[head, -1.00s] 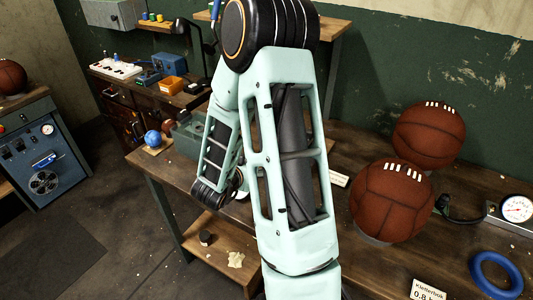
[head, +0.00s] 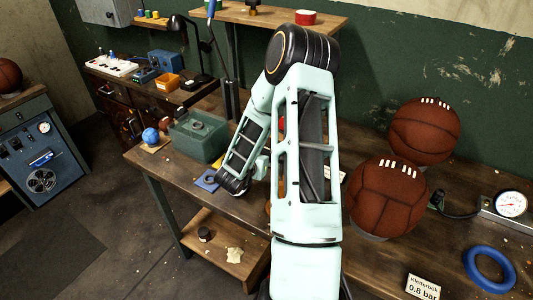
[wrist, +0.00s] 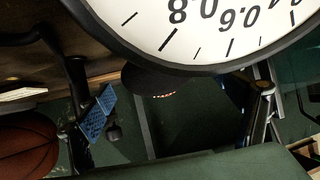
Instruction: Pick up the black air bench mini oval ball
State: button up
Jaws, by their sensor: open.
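A dark rounded shape with a short row of pale and orange stitches, which looks like the black mini oval ball (wrist: 155,82), shows in the wrist view just below the large dial. Much of it is hidden by the dial, and I cannot make it out in the head view. My gripper (wrist: 180,108) is open, with a blue-padded finger on the left and the other finger on the right. The dark shape appears between them, seemingly beyond the fingers; I see no contact. In the head view my arm hides the fingers.
A large white gauge dial (wrist: 215,25) fills the top of the wrist view, very close. Two brown leather balls (head: 388,200) (head: 425,130), a blue ring (head: 490,268) and a pressure gauge (head: 511,204) are on the bench's right. A green box (head: 198,137) stands at its left.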

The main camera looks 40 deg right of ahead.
jog(key=shift+w+d+f, duration=0.2)
jog(key=shift+w+d, duration=0.05)
jog(key=shift+d, duration=0.05)
jog(key=c, duration=1.2)
jog(key=shift+c, duration=0.4)
jog(key=shift+r, duration=0.1)
